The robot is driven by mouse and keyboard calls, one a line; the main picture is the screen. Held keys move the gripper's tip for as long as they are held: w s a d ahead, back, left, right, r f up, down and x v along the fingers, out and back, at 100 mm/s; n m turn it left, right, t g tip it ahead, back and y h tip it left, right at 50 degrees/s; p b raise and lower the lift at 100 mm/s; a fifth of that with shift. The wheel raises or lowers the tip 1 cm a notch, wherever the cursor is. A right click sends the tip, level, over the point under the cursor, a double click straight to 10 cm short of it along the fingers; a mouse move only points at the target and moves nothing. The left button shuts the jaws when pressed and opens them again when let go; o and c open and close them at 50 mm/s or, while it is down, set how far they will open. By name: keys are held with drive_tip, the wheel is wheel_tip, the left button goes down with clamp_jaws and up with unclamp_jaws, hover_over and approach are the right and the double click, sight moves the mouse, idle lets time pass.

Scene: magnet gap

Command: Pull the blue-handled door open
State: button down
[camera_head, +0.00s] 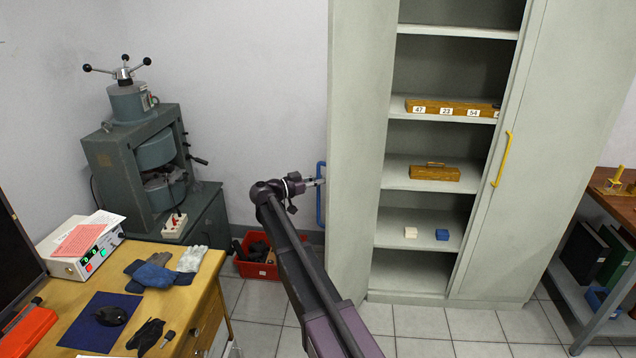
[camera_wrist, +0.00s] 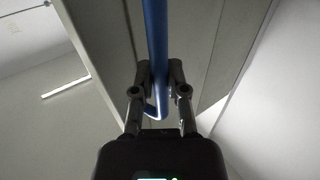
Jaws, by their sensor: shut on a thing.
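The blue-handled door (camera_head: 358,150) is the pale grey left door of a tall cabinet. It stands swung out to the left, with shelves showing beside it. Its blue handle (camera_head: 320,205) is a vertical bar near the door's left edge; it also shows in the wrist view (camera_wrist: 155,30). My gripper (camera_head: 319,182) is at the upper part of the handle. In the wrist view my gripper (camera_wrist: 160,72) has its two fingers closed around the blue bar, near one end of it. The fingertips are partly hidden behind the bar.
The right door (camera_head: 560,150) has a yellow handle (camera_head: 502,160). Shelves hold wooden boxes (camera_head: 434,172), a white block (camera_head: 411,232) and a blue block (camera_head: 442,235). A red crate (camera_head: 262,270) sits on the floor left of the door. A wooden desk (camera_head: 190,315) stands at left.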

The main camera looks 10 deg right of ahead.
drive_tip(key=shift+d, duration=0.1)
drive_tip(key=c, duration=0.6)
unclamp_jaws()
drive_tip(key=shift+d, duration=0.2)
drive_tip(key=shift+c, duration=0.2)
drive_tip(key=shift+a, duration=0.1)
drive_tip(key=v, duration=1.2)
